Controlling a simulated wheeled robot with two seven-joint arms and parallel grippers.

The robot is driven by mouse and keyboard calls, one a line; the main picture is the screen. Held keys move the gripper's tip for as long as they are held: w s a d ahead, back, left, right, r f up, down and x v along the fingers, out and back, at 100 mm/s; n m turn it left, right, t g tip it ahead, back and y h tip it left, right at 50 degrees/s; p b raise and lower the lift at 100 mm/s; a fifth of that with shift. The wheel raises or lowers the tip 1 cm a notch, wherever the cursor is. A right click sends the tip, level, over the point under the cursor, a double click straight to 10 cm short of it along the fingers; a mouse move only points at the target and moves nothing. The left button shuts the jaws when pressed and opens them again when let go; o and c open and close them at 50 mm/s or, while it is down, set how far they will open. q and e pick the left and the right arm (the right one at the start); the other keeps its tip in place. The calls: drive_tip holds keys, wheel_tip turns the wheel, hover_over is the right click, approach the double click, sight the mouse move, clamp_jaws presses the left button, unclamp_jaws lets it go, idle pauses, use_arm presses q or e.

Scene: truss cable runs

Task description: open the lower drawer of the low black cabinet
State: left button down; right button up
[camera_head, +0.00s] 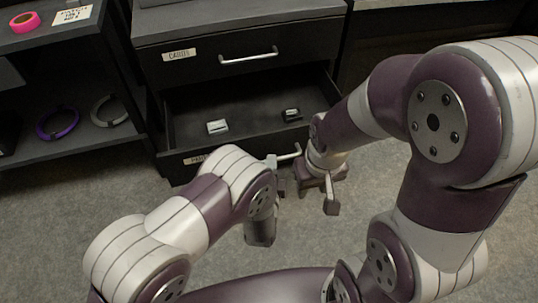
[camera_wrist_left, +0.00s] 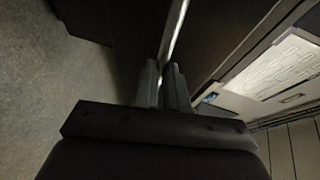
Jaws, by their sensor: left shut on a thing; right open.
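The low black cabinet (camera_head: 150,55) stands in front of me. Its lower drawer (camera_head: 240,95) is pulled out, and I see into it. A small white block (camera_head: 217,127) and a small dark piece (camera_head: 291,114) lie inside. My left gripper (camera_head: 277,168) is shut on the lower drawer's handle (camera_head: 290,155). In the left wrist view, the fingers (camera_wrist_left: 163,88) close around the pale handle bar (camera_wrist_left: 176,30). My left arm hides part of the drawer front. My right gripper (camera_head: 318,192) is open and empty, pointing down just right of the left one.
The upper drawer, with a bar handle (camera_head: 248,57), is shut. At left, an open shelf unit (camera_head: 90,150) holds a pink tape roll (camera_head: 25,22), a purple ring (camera_head: 58,123) and a pale ring (camera_head: 108,110). Grey floor (camera_head: 60,220) is clear at lower left.

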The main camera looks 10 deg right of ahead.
use_arm(q)
drive_tip(key=shift+s+d+p, duration=0.1)
drive_tip(key=shift+s+p, duration=0.5)
drive_tip(key=shift+s, duration=2.05)
use_arm(e)
drive_tip(key=shift+s+r, duration=0.45)
drive_tip(key=shift+r, duration=0.35)
use_arm(q)
drive_tip(key=c, duration=1.2)
unclamp_jaws()
drive_tip(key=shift+o, duration=0.2)
